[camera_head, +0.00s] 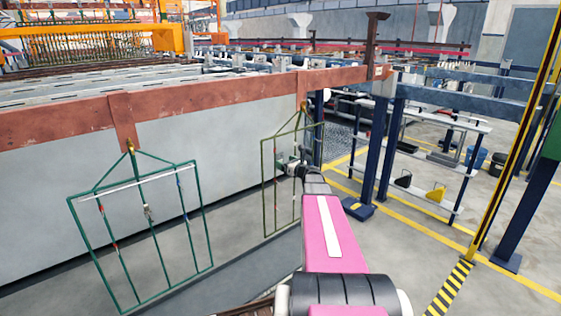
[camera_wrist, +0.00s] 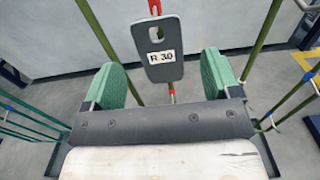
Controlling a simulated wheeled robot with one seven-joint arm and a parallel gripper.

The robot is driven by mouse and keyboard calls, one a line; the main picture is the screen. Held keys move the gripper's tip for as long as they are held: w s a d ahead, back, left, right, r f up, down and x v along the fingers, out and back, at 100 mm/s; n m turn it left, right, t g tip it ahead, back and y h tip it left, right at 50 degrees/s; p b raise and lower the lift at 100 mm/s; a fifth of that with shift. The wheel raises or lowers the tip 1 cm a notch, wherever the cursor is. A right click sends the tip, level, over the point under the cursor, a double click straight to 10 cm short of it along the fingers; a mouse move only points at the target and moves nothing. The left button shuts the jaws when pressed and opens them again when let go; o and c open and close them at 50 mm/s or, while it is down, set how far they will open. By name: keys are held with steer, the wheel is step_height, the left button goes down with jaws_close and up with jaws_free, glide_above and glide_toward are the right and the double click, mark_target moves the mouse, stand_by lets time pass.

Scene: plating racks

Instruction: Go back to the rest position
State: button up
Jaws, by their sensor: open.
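My gripper (camera_wrist: 163,68) is open, with its two green finger pads apart. A grey tag (camera_wrist: 158,70) marked "R 30", with a hole at its top, hangs from a red hook. It shows between the pads in the wrist view, touching neither; how deep it sits between them I cannot tell. In the head view my pink arm reaches forward to the right green wire rack (camera_head: 264,190), and my gripper (camera_head: 285,168) is at that rack, small and partly hidden by my wrist. Rack rods also pass on both sides of my gripper in the wrist view.
A second green rack (camera_head: 205,225) hangs at left from the rust-red beam (camera_head: 60,128), before a grey tank wall (camera_head: 50,180). Blue posts (camera_head: 375,155) and a shelf trolley (camera_head: 425,185) stand at right. Grey floor is open between.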

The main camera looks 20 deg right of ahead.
steer(key=v, duration=0.5)
steer(key=s+a+f+n+g+y, duration=0.1)
steer(key=s+a+f+n+g, duration=0.4)
steer(key=a+n, duration=0.4)
steer(key=s+a+f+n+g+y, duration=0.1)
steer(key=s+a+f+n+g, duration=0.4)
steer(key=a, duration=0.6)
steer(key=s+a+f+n+g+h, duration=0.3)
steer(key=s+n+h, duration=0.1)
steer(key=s+n, duration=0.4)
steer(key=s+a+f+n+g+h, duration=0.3)
steer(key=s+n+g+h, duration=0.1)
steer(key=s+n, duration=0.4)
steer(key=shift+s+n, duration=0.4)
steer(key=shift+n, duration=0.6)
steer(key=shift+f, duration=0.1)
